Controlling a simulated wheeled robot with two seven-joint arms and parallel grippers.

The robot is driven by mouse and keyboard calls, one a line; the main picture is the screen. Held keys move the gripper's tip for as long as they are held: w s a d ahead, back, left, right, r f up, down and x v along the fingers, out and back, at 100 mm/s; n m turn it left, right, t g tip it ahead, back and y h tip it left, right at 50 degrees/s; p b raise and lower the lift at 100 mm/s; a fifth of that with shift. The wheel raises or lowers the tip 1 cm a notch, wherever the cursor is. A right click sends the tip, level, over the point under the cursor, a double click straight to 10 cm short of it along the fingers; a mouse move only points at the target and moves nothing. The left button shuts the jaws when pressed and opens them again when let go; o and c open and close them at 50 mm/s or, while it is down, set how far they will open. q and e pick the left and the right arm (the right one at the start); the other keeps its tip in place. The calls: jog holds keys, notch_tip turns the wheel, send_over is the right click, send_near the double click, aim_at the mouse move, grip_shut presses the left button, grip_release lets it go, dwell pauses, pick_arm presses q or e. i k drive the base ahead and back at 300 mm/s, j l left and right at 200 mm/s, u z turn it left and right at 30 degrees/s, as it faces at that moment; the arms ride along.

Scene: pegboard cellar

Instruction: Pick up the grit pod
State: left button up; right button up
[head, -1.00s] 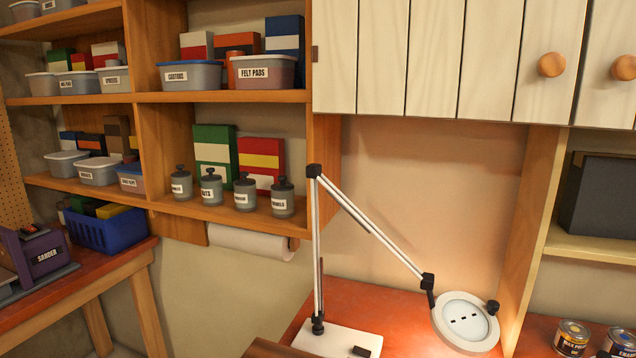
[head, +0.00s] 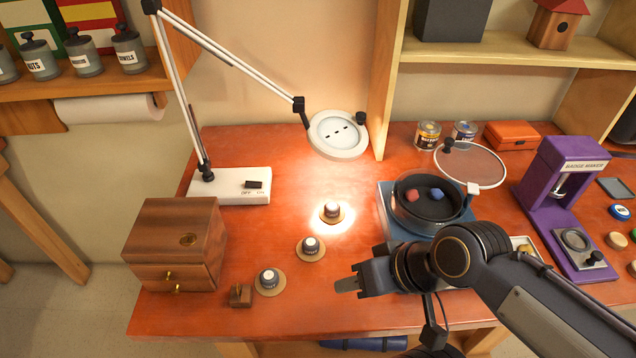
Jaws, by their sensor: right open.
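Three small dark pods with pale tops stand on round cork coasters on the red-brown workbench. One pod (head: 332,208) is in the lamp's bright spot, one (head: 310,244) is in the middle, and one (head: 268,278) is nearest the front. Their labels are too small to read, so I cannot tell which is the grit pod. My right gripper (head: 347,285) is open and empty, to the right of the front pod and apart from all three. My left gripper is not in view.
A wooden drawer box (head: 175,235) and a small wooden block (head: 240,295) stand at left. A magnifier lamp (head: 338,134) hangs over the bench. A black drum (head: 400,207) with red and blue lumps and a purple badge maker (head: 545,185) stand at right.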

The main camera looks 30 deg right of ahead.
aim_at(331, 209)
jog(key=i+j+z, duration=0.2)
jog(key=j, duration=0.2)
jog(key=j+z, duration=0.2)
jog(key=j, duration=0.2)
jog(key=i+j+z, duration=0.15)
jog(key=j, duration=0.3)
